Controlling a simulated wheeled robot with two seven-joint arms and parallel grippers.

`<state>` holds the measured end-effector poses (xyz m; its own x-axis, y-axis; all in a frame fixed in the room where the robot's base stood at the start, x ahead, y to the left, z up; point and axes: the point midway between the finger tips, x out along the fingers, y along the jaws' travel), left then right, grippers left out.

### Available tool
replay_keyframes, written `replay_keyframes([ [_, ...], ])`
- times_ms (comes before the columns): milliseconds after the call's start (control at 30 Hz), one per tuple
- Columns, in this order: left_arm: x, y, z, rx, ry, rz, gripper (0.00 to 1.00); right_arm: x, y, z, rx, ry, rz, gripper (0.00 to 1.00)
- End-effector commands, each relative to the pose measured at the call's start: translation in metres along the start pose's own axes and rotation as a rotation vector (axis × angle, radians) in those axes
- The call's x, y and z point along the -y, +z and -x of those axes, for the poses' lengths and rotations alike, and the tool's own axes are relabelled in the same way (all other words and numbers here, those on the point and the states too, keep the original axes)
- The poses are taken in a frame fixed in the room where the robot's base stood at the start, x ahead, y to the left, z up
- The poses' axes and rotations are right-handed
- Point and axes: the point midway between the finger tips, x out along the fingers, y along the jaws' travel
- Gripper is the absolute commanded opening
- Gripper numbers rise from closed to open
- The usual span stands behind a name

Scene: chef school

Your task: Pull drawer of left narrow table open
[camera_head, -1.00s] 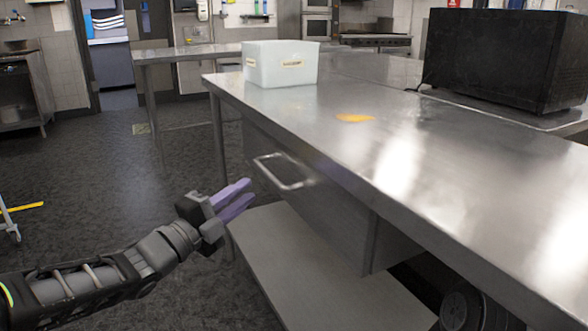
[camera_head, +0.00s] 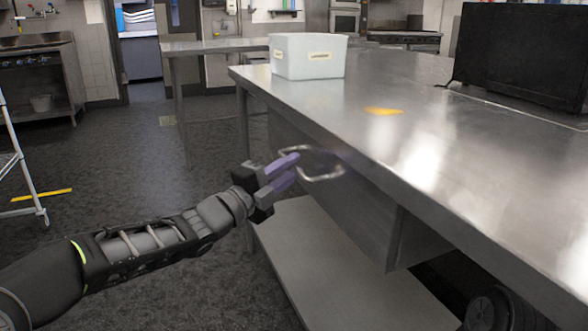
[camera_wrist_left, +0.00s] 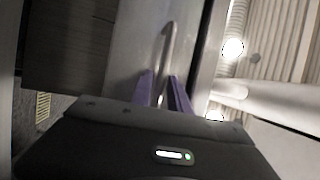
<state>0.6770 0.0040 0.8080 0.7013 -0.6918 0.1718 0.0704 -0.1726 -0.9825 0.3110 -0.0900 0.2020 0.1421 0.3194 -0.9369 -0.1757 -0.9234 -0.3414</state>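The metal table (camera_head: 440,150) runs from the middle to the right of the head view. Its grey drawer (camera_head: 355,210) sits under the top and looks shut. The drawer's bar handle (camera_head: 325,178) stands out from the front. My left gripper (camera_head: 297,166) has its purple fingers apart at the handle's left end. In the left wrist view, the handle (camera_wrist_left: 168,40) runs up from between the two fingertips (camera_wrist_left: 160,75), with a gap still visible; contact cannot be told. My right gripper is not in view.
On the table stand a pale plastic bin (camera_head: 308,58) and, farther right, a black box-shaped appliance (camera_head: 520,60). An orange patch (camera_head: 383,111) lies on the top. A lower shelf (camera_head: 335,270) lies beneath the drawer.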

Motion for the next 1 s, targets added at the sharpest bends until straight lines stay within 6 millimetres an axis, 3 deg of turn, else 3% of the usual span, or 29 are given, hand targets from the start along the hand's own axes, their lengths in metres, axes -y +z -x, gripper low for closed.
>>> replay_keyframes([
  [133,-0.0006,-0.0005,-0.011,-0.001,0.0,0.001,0.22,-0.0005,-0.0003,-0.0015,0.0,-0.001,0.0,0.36],
  [400,0.0002,-0.0003,-0.0121,0.0,0.0,0.001,0.22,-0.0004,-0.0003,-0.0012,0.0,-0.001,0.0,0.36],
  [667,0.0001,-0.0002,-0.0118,0.0,0.0,0.001,0.0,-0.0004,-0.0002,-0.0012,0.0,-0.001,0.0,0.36],
  [1000,-0.0002,-0.0002,-0.0117,0.0,0.0,0.001,0.0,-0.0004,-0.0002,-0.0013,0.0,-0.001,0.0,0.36],
])
